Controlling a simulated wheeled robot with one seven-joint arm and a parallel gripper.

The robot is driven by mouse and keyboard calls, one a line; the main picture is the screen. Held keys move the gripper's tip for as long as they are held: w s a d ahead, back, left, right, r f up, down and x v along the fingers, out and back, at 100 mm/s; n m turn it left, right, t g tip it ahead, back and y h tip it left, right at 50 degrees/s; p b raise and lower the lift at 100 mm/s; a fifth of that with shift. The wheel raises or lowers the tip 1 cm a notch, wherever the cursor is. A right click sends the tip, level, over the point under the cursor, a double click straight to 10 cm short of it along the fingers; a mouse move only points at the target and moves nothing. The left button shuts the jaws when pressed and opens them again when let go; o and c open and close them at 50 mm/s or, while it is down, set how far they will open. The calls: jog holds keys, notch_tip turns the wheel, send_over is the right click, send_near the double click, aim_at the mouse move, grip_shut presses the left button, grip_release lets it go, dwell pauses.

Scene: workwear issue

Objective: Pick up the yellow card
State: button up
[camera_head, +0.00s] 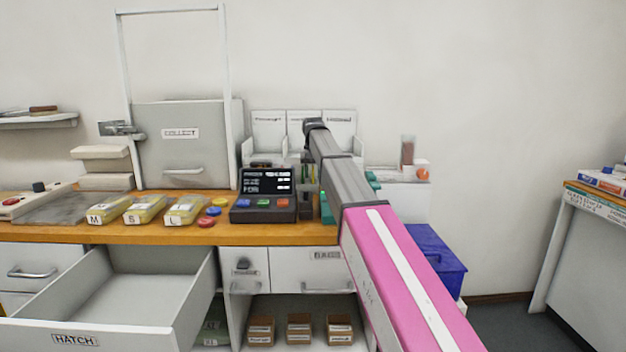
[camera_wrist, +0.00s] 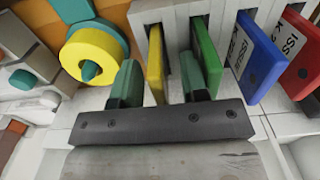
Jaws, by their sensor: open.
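The yellow card (camera_wrist: 155,63) stands on edge in a pale slotted rack (camera_wrist: 180,14) in the wrist view. My gripper (camera_wrist: 160,79) is open, with its two dark green fingers apart. The yellow card lies between the fingers in the picture, nearer the left one; I cannot tell whether they touch. A green card (camera_wrist: 206,56) stands just right of it, close to the right finger. In the head view my arm covers much of this area, and I cannot make out the yellow card clearly.
A blue card (camera_wrist: 259,58) and a red card (camera_wrist: 304,70) stand further right in the rack. A yellow ring (camera_wrist: 92,53) with a teal knob is at the left. In the head view, a dark button console (camera_head: 265,195) stands left of my arm, and a drawer (camera_head: 75,339) is open.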

grip_shut()
